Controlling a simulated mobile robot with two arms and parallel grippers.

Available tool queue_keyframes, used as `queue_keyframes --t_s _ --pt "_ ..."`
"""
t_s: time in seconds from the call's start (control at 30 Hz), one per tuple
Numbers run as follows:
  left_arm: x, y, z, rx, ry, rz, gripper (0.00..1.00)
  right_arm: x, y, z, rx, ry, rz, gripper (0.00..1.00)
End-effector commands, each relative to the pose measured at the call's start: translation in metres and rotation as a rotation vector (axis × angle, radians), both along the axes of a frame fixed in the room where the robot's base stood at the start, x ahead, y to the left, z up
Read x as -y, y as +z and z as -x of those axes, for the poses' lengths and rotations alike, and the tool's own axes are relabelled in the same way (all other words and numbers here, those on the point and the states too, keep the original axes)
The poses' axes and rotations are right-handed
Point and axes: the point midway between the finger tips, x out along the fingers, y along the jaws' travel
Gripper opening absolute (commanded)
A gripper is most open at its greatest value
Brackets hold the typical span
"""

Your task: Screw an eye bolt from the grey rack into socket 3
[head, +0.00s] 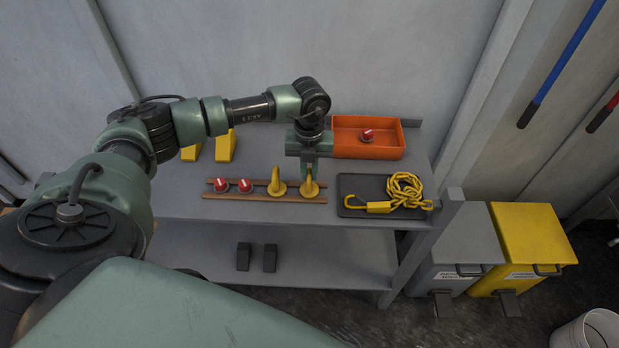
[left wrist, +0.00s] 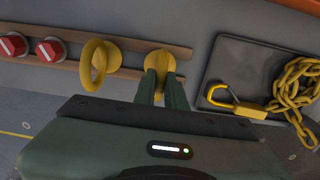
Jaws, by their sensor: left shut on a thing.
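Two yellow eye bolts stand at the right end of a pair of brown wooden rails (head: 222,197) on the grey rack's top (head: 180,203). The left one (head: 277,184) is free, its ring upright. My left gripper (head: 311,174) points down over the right eye bolt (head: 310,188) and is shut on it. In the left wrist view the fingers (left wrist: 162,88) close around this eye bolt (left wrist: 159,61), hiding part of its ring; the free one (left wrist: 99,62) is beside it. I cannot make out a numbered socket 3. My right gripper is not in view.
Two red-and-white knobs (head: 233,185) sit on the rails to the left. An orange tray (head: 374,151) with another knob stands behind right. A dark tray (head: 349,211) with a yellow chain (head: 404,191) lies right. Yellow wedges (head: 226,146) stand behind left.

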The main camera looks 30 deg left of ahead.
Motion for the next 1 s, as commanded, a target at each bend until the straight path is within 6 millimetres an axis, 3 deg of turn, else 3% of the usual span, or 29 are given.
queue_keyframes --t_s 0.37,1.0 --pt "0.0 0.003 -0.001 0.001 0.0 0.0 0.0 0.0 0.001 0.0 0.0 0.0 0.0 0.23" --pt "0.0 0.031 -0.001 0.002 0.0 0.001 0.0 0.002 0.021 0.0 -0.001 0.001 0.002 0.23"
